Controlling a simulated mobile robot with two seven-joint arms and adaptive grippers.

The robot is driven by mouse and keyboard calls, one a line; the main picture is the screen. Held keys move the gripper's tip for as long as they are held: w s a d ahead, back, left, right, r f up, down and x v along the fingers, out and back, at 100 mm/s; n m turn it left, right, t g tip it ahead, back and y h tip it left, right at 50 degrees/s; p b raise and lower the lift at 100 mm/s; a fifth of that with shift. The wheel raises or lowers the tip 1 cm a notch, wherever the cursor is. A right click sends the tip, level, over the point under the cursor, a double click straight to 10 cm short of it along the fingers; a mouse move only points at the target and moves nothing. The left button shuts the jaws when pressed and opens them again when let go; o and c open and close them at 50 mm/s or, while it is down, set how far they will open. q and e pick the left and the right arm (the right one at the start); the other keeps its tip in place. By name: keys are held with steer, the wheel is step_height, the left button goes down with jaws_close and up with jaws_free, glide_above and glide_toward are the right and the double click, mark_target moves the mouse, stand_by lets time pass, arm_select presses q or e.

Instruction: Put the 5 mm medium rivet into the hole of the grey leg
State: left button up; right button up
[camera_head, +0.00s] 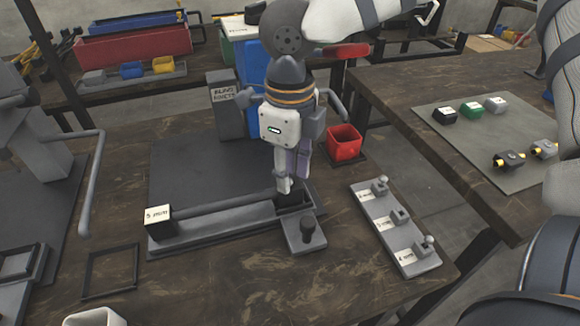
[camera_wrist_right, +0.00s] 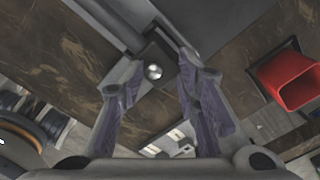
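My right gripper (camera_head: 290,185) points down over the right end of the long grey leg (camera_head: 225,206) in its fixture. In the right wrist view its fingers (camera_wrist_right: 160,75) stand apart. Between them a shiny round rivet head (camera_wrist_right: 154,71) shows on a dark square block, with gaps to both fingers. Its size and how deep it sits cannot be told. The rivet rack (camera_head: 408,254) has three labelled places; the front and back ones show round-headed rivets, and the middle block (camera_head: 400,216) looks empty. My left gripper is not in view.
A white-topped "5 mm" block (camera_head: 158,220) is at the leg's left end. A red bin (camera_head: 344,143) and a blue bin (camera_head: 250,75) stand behind. A press lever (camera_head: 92,180) is at left.

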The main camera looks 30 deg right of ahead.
step_height(320, 180, up, 12)
stand_by(0.6)
stand_by(0.4)
